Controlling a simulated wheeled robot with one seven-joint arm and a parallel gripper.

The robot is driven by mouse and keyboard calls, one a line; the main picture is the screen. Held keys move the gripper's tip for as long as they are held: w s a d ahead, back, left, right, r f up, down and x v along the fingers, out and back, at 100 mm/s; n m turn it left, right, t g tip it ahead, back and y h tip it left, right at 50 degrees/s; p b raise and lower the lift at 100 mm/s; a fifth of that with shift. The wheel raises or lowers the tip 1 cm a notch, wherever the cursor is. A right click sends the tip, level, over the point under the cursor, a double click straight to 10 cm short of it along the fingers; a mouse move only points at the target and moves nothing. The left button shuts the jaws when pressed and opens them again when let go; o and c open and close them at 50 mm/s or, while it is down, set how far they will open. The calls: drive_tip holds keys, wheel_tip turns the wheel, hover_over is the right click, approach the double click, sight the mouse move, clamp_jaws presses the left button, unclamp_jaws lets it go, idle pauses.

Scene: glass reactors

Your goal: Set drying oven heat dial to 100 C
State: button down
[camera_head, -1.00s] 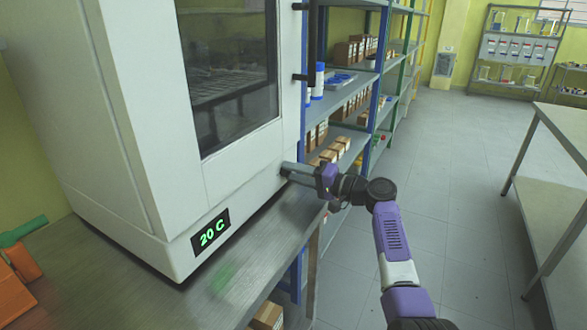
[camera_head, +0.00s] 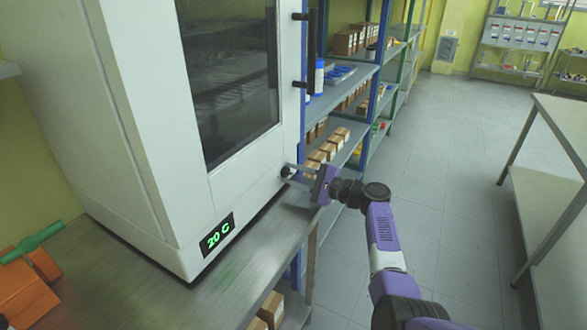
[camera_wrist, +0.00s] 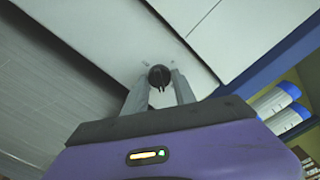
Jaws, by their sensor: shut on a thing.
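The white drying oven (camera_head: 150,130) stands on a grey metal bench, with a dark glass door window. Its display (camera_head: 217,237) reads 20 C in green. The black heat dial (camera_head: 286,171) is at the lower right of the oven front. My gripper (camera_head: 291,171) reaches it from the right, with its fingers shut on the dial. In the wrist view the round black dial (camera_wrist: 159,76) sits between the two grey fingertips (camera_wrist: 160,82), with a notch or pointer facing the gripper. Dial markings are too small to read.
Blue-framed shelves (camera_head: 340,90) with brown boxes and white-and-blue containers stand right of the oven. A grey table (camera_head: 565,125) is at the far right, with open floor between. A green-handled orange object (camera_head: 30,285) lies at the left.

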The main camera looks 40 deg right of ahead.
drive_tip(key=m+p, duration=0.4)
drive_tip(key=m, duration=0.1)
drive_tip(key=shift+d+m, duration=0.1)
drive_tip(key=shift+m, duration=0.2)
drive_tip(key=m+p, duration=0.2)
drive_tip(key=m, duration=0.1)
drive_tip(key=shift+s+m, duration=0.1)
drive_tip(key=shift+m, duration=0.3)
drive_tip(key=shift+f+m+p, duration=0.2)
drive_tip(key=shift+m+p, duration=0.3)
drive_tip(key=shift+m, duration=0.2)
drive_tip(key=c, duration=1)
unclamp_jaws()
drive_tip(key=shift+c, duration=0.2)
drive_tip(key=shift+s, duration=0.1)
drive_tip(key=v, duration=0.7)
drive_tip(key=shift+s, duration=0.3)
